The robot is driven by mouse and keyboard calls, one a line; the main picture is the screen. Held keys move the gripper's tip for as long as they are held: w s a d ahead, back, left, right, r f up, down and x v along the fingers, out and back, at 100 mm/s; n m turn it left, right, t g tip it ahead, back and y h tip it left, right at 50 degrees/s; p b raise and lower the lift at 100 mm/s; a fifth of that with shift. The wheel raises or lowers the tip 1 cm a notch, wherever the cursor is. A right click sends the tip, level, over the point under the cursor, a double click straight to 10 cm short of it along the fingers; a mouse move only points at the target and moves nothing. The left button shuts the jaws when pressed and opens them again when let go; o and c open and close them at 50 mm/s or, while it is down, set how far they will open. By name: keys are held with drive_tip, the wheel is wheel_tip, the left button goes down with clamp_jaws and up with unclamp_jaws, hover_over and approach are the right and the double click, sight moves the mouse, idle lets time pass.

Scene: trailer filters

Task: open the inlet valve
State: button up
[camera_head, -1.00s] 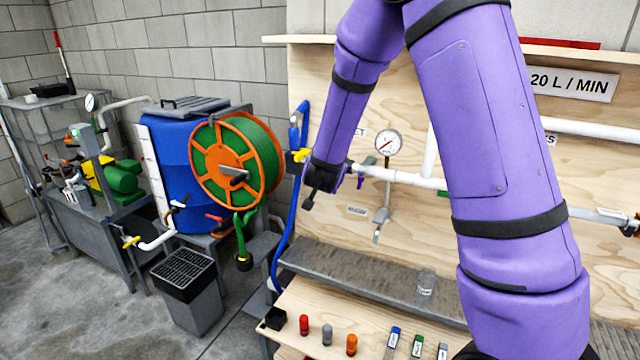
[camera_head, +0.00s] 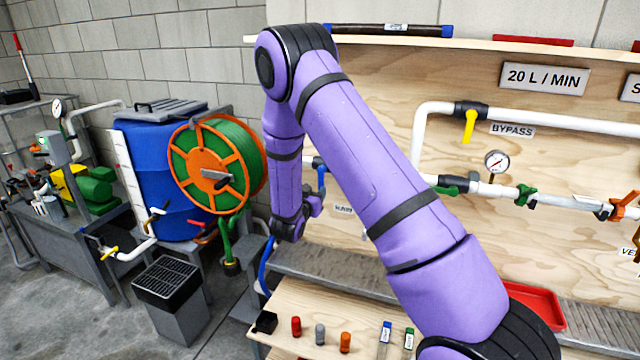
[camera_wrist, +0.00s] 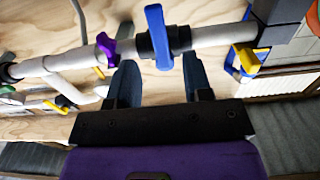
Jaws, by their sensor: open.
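In the wrist view, a valve with a blue lever handle (camera_wrist: 158,38) sits on a white pipe (camera_wrist: 210,36) along the plywood panel. The blue handle stands crosswise to the pipe. No readable label shows which valve it is. My gripper (camera_wrist: 158,66) is open, with one dark finger on each side of the handle's lower end.
In the wrist view, a purple knob (camera_wrist: 106,46) is left of the handle and a yellow handle (camera_wrist: 245,60) is right of it. In the head view, a hose reel (camera_head: 216,168) and blue tank (camera_head: 160,165) stand left of my arm. A bench (camera_head: 285,300) with small coloured parts lies below.

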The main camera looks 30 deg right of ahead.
sight(321, 183)
drive_tip(key=x, duration=0.6)
drive_tip(key=shift+w+d, duration=0.2)
drive_tip(key=shift+d, duration=0.1)
drive_tip(key=shift+c, duration=0.4)
clamp_jaws()
